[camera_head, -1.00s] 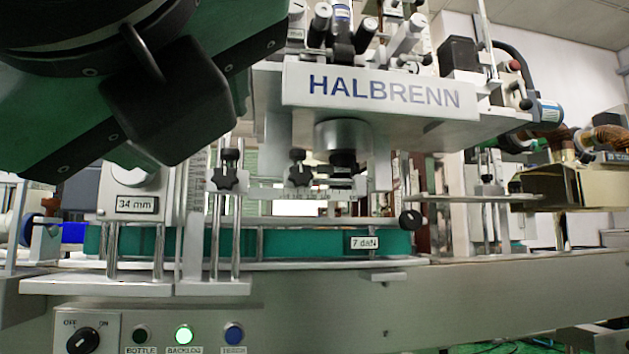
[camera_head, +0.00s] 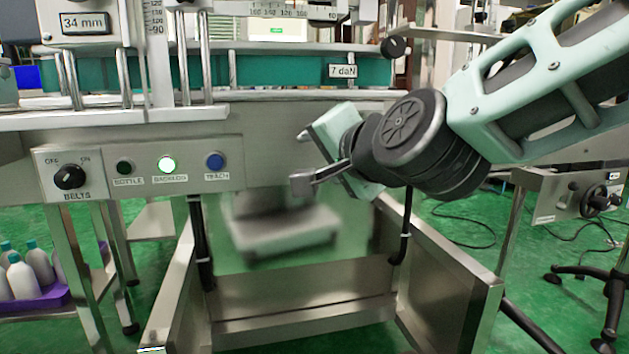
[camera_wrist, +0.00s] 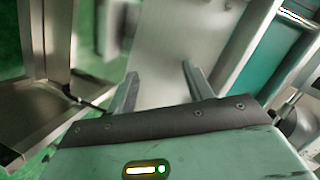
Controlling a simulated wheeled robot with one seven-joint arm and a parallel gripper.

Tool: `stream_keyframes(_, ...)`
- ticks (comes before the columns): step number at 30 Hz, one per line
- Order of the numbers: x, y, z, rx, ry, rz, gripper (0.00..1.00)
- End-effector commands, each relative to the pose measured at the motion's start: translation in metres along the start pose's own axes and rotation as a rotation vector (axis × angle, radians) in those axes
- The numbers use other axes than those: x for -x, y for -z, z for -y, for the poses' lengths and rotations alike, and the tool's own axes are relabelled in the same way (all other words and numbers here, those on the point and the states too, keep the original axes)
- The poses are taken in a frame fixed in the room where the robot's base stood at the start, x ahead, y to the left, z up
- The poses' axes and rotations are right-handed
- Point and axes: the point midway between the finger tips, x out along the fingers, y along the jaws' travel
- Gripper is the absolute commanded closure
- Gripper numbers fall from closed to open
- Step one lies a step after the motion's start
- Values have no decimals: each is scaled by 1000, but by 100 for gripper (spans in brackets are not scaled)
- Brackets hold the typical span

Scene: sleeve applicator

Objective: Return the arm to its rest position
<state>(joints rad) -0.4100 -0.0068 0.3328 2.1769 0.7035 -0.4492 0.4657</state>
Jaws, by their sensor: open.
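My arm reaches in from the right in the head view. Its gripper (camera_head: 303,160) points left, in front of the machine's grey metal front and above the open metal bin. In the wrist view the two fingers of my gripper (camera_wrist: 160,78) stand apart with nothing between them. Beyond them lies the machine's metal panel, and no held object shows.
An open metal bin (camera_head: 300,320) stands below. White bottles (camera_head: 22,277) stand in a purple tray at the lower left. A wheeled stand (camera_head: 585,280) is at the right.

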Motion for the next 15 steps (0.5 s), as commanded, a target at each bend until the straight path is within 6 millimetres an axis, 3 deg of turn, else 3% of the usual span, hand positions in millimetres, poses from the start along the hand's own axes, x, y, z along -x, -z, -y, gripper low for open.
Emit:
stream_keyframes(1, -2, 11, -38, 81, -77, 29, 49)
stream_keyframes(5, 8, 29, -130, 278, -271, 150, 49)
stream_keyframes(9, 42, 42, -221, 429, -467, 308, 49)
stream_keyframes(12, 70, 46, -268, 494, -572, 413, 49)
stream_keyframes(15, 94, 48, -300, 533, -647, 500, 49)
